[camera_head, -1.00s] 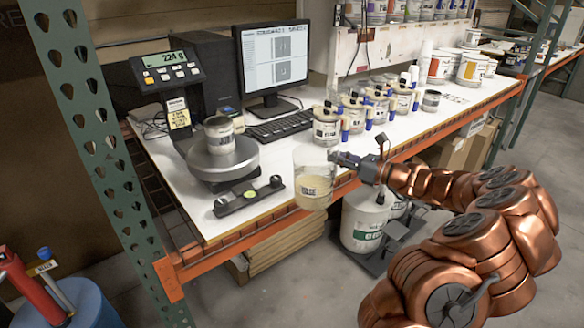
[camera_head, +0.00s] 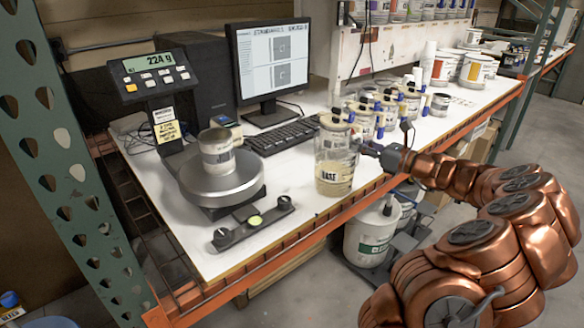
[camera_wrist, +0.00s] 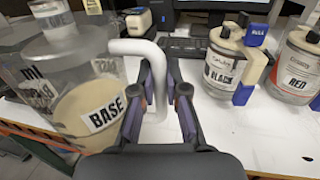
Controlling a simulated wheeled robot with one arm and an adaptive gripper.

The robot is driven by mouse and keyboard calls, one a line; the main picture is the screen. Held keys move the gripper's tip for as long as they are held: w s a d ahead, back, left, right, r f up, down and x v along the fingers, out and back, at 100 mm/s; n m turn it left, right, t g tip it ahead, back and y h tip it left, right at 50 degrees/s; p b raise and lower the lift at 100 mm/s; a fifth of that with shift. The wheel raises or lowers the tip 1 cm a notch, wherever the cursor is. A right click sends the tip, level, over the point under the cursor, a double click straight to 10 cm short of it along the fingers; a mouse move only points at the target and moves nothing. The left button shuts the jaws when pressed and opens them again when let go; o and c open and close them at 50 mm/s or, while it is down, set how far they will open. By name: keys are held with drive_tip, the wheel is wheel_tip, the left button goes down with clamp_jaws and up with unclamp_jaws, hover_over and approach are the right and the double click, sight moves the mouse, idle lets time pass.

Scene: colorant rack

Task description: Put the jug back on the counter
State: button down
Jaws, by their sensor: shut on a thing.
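The jug (camera_head: 335,165) is a clear container with cream liquid in its lower part and a BASE label. In the head view it is upright at the counter's front edge. Its base appears over the white counter top (camera_head: 290,215), but I cannot tell whether it touches. In the wrist view the jug (camera_wrist: 85,105) is at the left, and its white handle (camera_wrist: 140,47) runs between my fingers. My gripper (camera_wrist: 160,85) is shut on that handle. In the head view my gripper (camera_head: 370,150) is at the jug's right side, its fingertips partly hidden.
A scale (camera_head: 222,178) with a can stands left of the jug; its display (camera_head: 158,68) reads 224 g. A keyboard (camera_head: 285,132) lies behind. Several colorant jars (camera_head: 362,118) stand close behind the jug; BLACK (camera_wrist: 225,65) and RED (camera_wrist: 295,70) show in the wrist view.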

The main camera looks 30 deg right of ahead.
drive_tip(key=w+p, duration=0.1)
drive_tip(key=w, duration=0.4)
drive_tip(key=w+p, duration=0.1)
drive_tip(key=w, duration=0.5)
drive_tip(key=w+a+f+p, duration=0.1)
drive_tip(key=w, duration=0.4)
drive_tip(key=shift+w+f, duration=0.1)
drive_tip(key=shift+w, duration=0.1)
drive_tip(key=shift+w+a+f+p, duration=0.1)
drive_tip(key=shift+w+f+p, duration=0.05)
drive_tip(key=shift+f+p, duration=0.6)
drive_tip(key=shift+f, duration=1.05)
drive_tip(key=c, duration=1.2)
unclamp_jaws()
drive_tip(key=shift+f, duration=0.15)
drive_tip(key=b+v, duration=0.3)
drive_tip(key=v, duration=0.9)
